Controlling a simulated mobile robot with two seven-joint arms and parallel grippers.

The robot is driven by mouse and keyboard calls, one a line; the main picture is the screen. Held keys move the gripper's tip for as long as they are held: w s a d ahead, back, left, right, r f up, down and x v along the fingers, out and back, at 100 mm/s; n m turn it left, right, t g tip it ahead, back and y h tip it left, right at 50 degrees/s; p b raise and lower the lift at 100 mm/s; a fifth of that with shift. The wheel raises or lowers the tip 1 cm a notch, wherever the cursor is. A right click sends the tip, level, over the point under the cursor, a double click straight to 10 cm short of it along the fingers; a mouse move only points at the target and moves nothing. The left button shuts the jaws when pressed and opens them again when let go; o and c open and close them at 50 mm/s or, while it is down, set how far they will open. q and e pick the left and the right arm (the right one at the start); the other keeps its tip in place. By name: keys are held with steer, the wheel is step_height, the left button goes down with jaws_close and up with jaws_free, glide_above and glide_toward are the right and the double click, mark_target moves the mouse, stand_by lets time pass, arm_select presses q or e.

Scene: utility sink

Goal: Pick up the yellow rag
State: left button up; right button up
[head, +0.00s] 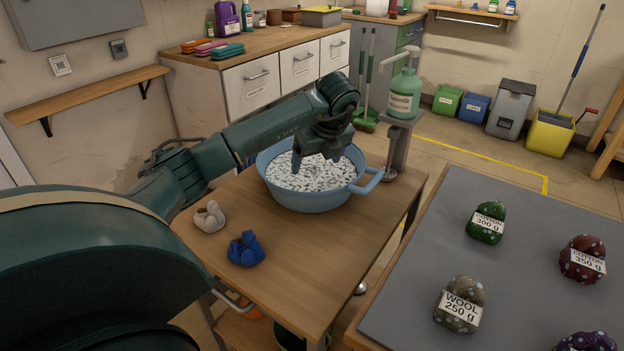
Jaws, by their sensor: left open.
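I see no yellow rag in the head view. A crumpled off-white rag (208,216) and a crumpled blue rag (246,249) lie on the wooden table (300,268), left of and in front of the basin. The blue basin (312,203) stands on the table and is full of whitish, speckled contents that hide whatever is beneath. My left gripper (317,166) is open and points down over the basin, its fingertips at or just above the contents. I see nothing between its fingers. My right gripper is not in view.
A green pump bottle (404,94) stands on a post behind the basin. At the right, a grey-topped table (400,300) bears labelled bundles, including a green one (487,222), a red one (582,259) and a wool one (460,304). The wooden table's front is mostly clear.

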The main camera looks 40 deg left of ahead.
mark_target(309, 179)
arm_select(q)
steer(key=shift+x, duration=0.8)
steer(key=x, duration=0.4)
steer(key=shift+s+a+f, duration=0.1)
steer(key=shift+s+f, duration=0.05)
steer(key=shift+s, duration=0.25)
steer(key=shift+w+a+f, duration=0.15)
steer(key=shift+a+f, duration=0.05)
steer(key=shift+f, duration=0.3)
steer(key=shift+c, duration=0.4)
steer(key=c, duration=1)
steer(key=shift+r, duration=0.1)
